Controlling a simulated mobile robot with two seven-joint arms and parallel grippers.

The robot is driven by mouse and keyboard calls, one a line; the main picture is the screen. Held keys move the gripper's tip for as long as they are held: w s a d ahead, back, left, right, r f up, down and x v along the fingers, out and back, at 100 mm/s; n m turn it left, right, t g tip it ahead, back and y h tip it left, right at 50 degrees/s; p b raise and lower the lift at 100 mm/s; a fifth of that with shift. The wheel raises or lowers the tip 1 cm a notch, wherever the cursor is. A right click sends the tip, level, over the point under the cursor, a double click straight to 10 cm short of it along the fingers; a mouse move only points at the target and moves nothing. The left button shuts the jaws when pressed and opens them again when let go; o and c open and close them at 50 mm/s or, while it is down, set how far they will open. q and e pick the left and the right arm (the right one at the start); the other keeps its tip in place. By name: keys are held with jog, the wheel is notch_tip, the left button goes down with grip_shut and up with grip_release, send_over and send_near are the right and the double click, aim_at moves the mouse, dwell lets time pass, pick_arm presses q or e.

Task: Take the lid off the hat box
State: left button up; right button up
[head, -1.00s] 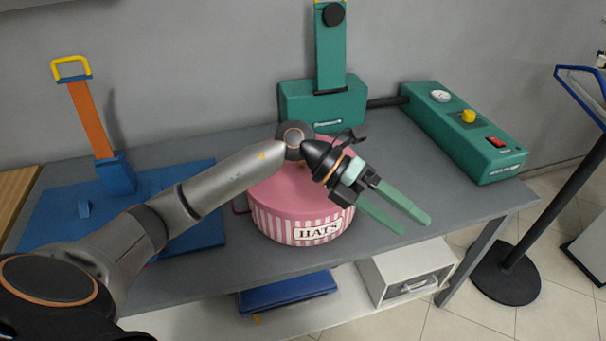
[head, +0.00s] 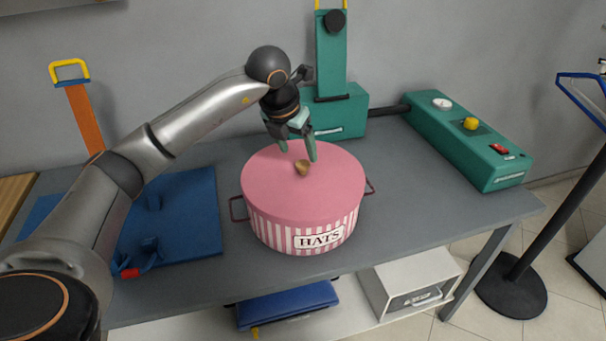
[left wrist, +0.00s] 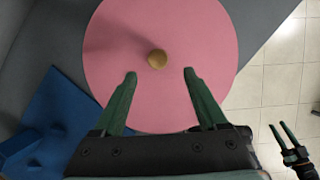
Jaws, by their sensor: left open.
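The pink hat box (head: 275,228) stands upright on the grey table, with striped sides and a "HATS" label. Its flat pink lid (head: 265,182) is on, with a small gold knob (head: 302,167) at the middle. My left gripper (head: 298,155) is open, pointing down just above the knob. In the left wrist view, the knob (left wrist: 157,59) lies slightly beyond the gap between the left fingertips (left wrist: 160,73), and nothing is held. My right gripper (left wrist: 279,125) shows at the lower right of that view, open and empty, well away from the box.
A blue board (head: 195,205) with blue fittings lies left of the box. A green upright device (head: 350,108) stands behind it, and a long green control unit (head: 465,140) is at the right. The grey table (head: 420,205) is clear right of the box.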

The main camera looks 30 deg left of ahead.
aim_at(303, 163)
pick_arm(q)
jog(key=x, duration=0.5)
jog(key=shift+w+a+f, duration=0.15)
jog(key=shift+w+f, duration=0.15)
grip_shut()
dwell(0.4)
